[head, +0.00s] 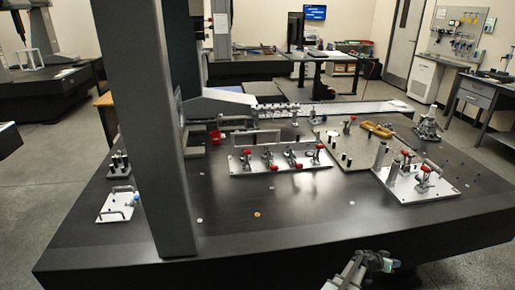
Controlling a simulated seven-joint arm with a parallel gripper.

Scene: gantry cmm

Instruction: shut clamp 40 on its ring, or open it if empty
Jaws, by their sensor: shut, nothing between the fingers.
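Several red-handled toggle clamps (268,157) stand in a row on a long silver fixture plate (240,172) at the middle of the dark granite table. More red-handled clamps (424,175) stand on a second silver plate (438,190) at the right. No label 40 is readable, so I cannot tell which clamp it is. The rings, and whether each clamp is open or shut, are too small to make out. My gripper (388,264) is low at the front edge of the table, well apart from both plates. It is shut and empty.
A tall grey gantry column (165,130) blocks part of the left. A small white plate with handles (115,206) lies left of it. The front of the granite table (300,222) is clear.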

